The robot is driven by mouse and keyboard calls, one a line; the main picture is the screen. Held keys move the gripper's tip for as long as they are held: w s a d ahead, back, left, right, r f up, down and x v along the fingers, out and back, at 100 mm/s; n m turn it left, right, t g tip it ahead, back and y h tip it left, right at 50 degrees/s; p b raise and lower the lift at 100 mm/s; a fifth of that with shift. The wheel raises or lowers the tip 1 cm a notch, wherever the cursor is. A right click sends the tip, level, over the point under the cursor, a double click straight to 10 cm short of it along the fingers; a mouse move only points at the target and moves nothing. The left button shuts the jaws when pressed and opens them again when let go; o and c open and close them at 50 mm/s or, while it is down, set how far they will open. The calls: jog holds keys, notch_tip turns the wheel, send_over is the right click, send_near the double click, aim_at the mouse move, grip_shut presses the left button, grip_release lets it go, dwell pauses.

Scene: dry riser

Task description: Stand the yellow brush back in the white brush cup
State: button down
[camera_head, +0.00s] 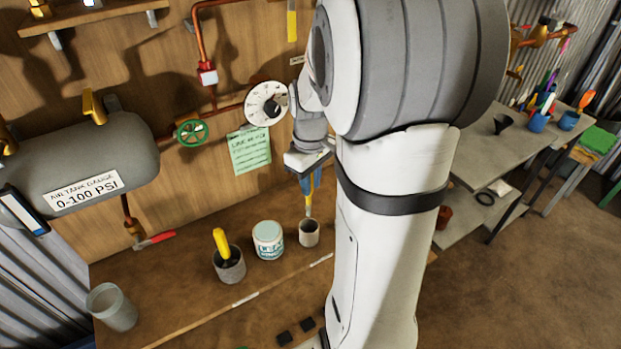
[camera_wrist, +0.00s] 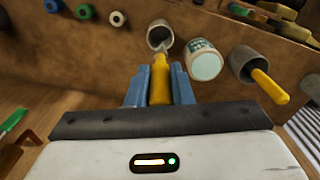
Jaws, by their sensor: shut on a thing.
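My gripper (camera_head: 309,182) is shut on the yellow brush (camera_wrist: 159,82), whose handle sits between the two blue fingers in the wrist view. The brush (camera_head: 308,204) points down, its lower end just above or at the mouth of a small pale cup (camera_head: 309,238). That cup also shows in the wrist view (camera_wrist: 153,46), in line with the brush's end. I cannot tell whether the tip is inside the rim. A second, greyer cup (camera_head: 231,272) to the left holds another yellow-handled thing (camera_head: 221,243); it also shows in the wrist view (camera_wrist: 241,57).
A white and teal labelled tub (camera_head: 268,242) stands between the two cups, close to the pale cup. An empty grey beaker (camera_head: 112,308) is at the bench's front left. The wooden back wall carries a gauge (camera_head: 266,104) and a green valve wheel (camera_head: 190,132).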

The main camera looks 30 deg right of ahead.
notch_tip(320, 180, down, 11)
jog(key=b, duration=0.8)
dwell(0.4)
jog(key=c, duration=1.2)
grip_release()
notch_tip(320, 180, up, 8)
jog(key=shift+f, duration=0.1)
